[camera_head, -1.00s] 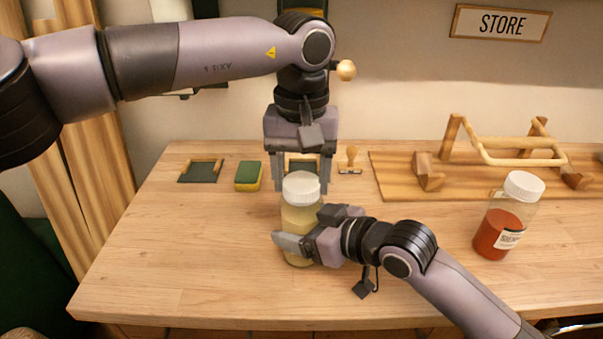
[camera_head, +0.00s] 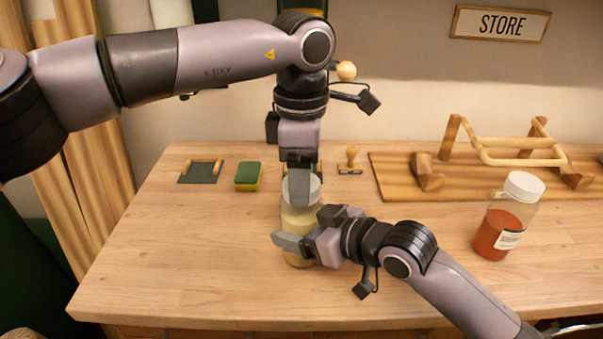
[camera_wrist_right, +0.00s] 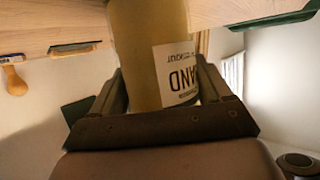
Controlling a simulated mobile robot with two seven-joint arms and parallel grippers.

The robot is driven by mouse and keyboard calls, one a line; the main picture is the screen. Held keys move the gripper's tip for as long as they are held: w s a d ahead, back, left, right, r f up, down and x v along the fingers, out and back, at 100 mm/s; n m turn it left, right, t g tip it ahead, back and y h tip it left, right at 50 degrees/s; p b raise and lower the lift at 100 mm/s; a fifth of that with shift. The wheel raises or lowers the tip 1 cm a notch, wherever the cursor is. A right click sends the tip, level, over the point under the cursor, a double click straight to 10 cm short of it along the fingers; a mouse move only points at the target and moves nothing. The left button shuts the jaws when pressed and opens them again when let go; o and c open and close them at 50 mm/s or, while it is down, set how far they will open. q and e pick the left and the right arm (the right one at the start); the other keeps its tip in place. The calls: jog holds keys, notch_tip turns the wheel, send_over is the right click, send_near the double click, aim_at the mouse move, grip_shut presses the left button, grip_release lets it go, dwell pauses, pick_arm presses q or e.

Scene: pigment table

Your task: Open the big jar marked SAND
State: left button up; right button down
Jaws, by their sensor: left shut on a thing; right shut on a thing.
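The SAND jar (camera_head: 299,222) stands upright on the table, clear with pale yellow contents. Its white lid (camera_head: 316,188) is on top, mostly hidden behind my left gripper's fingers. My left gripper (camera_head: 300,195) points down from above and is shut on the lid. My right gripper (camera_head: 298,245) comes from the right and is shut around the jar's body. In the right wrist view the jar (camera_wrist_right: 140,50) is between the right gripper's fingers (camera_wrist_right: 160,95), its label showing "AND" upside down.
A jar of red pigment (camera_head: 497,232) with a white lid stands at the right. A wooden rack (camera_head: 400,190) is at the back right. A green-yellow sponge (camera_head: 248,177), a dark tray (camera_head: 201,173) and a wooden-handled stamp (camera_head: 351,160) lie at the back. The front left table is clear.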

pick_arm(q)
jog(key=n, duration=0.9)
jog(key=shift+n, duration=0.3)
jog(key=n, duration=1.5)
jog(key=shift+r, duration=0.1)
jog(key=n, duration=0.4)
jog(key=shift+n, duration=0.3)
jog(key=n, duration=0.3)
